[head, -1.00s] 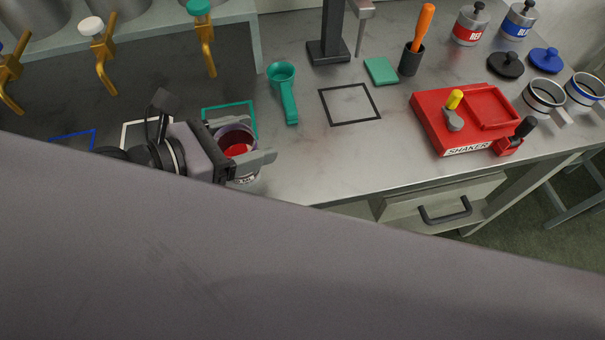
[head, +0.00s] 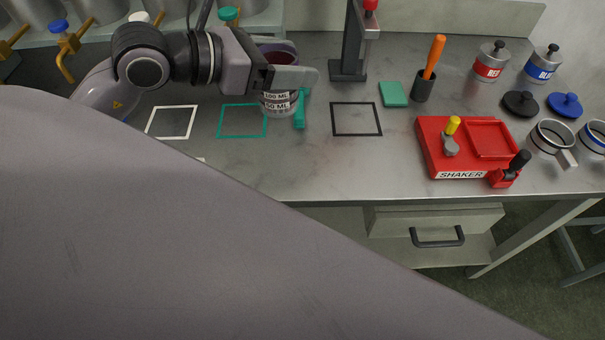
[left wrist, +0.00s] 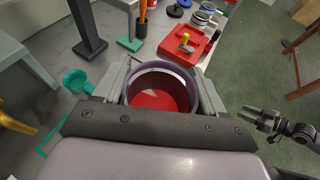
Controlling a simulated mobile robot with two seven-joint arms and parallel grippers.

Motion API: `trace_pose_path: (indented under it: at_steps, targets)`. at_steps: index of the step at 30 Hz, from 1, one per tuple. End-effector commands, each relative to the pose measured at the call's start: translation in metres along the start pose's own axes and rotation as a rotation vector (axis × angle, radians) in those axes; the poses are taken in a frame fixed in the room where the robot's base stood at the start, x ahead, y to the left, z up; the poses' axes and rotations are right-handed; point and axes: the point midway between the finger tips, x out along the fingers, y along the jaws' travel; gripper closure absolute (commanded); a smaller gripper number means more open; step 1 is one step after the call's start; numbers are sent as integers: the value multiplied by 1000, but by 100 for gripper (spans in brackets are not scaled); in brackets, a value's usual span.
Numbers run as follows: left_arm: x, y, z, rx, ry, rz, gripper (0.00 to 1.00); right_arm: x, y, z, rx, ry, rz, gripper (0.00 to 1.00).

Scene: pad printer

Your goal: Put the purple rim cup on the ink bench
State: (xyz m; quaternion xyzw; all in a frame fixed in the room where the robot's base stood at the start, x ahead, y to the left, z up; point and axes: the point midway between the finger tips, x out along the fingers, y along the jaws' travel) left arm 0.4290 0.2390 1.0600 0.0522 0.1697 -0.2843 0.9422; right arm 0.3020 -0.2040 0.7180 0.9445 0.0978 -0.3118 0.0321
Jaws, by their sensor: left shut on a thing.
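The cup appears upright, over the grey bench top (head: 310,165), right of the teal square outline (head: 243,121). My right gripper (left wrist: 262,122) shows in the left wrist view, over the floor, fingers apart and empty.
Taps line the back left.

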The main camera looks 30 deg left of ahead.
Motion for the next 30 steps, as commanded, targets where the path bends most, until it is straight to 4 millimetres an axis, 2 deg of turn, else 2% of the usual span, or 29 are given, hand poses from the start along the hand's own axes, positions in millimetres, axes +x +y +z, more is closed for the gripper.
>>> trace_pose_path:
  at_steps: [6,10,13,24,30]
  targets:
    - [-6,7,14,-5,-6,12,65,-1,0,-1,-1,0,0,57]
    - [-3,8,4,-10,-4,11,65,0,0,0,-1,0,0,57]
    - [4,8,-16,-12,0,11,65,1,0,1,-1,0,0,57]
    - [38,8,-108,-8,-2,12,65,5,0,7,0,0,-1,57]
    - [47,8,-131,-6,-6,13,65,6,-1,9,0,0,-1,57]
